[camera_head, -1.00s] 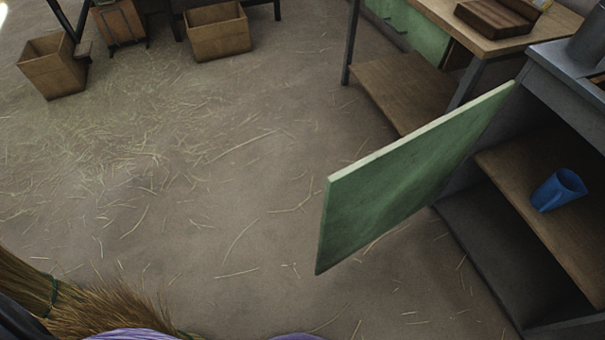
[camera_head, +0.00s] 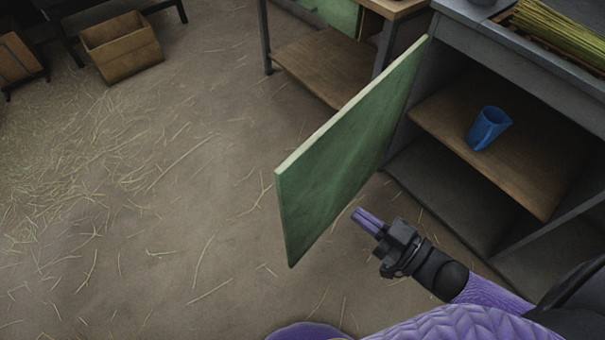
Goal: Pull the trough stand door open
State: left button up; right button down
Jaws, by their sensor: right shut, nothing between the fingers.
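The green door (camera_head: 345,155) of the trough stand (camera_head: 460,60) stands swung wide open, jutting out toward the lower left from the stand's left side. My right gripper (camera_head: 360,216) is shut and empty. In the picture it is just right of the door's lower part, on the inner side, with a visible gap between them. The stand's inside is exposed, with a wooden shelf (camera_head: 545,200) and a blue cup (camera_head: 488,128) on it. My left gripper is out of view.
A wooden workbench with a lower shelf (camera_head: 320,68) stands behind the door. A wooden box (camera_head: 122,50) is at the back left. Long straw stalks (camera_head: 570,35) lie on top of the stand. The straw-strewn floor left of the door is clear.

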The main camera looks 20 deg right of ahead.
aim_at(294, 170)
jog(key=b+x, duration=0.4)
jog(key=x, duration=0.9)
jog(key=shift+w+f+b, duration=0.1)
jog(key=shift+w+b, duration=0.05)
jog(key=shift+b, duration=0.25)
jog(key=shift+w+a, duration=0.15)
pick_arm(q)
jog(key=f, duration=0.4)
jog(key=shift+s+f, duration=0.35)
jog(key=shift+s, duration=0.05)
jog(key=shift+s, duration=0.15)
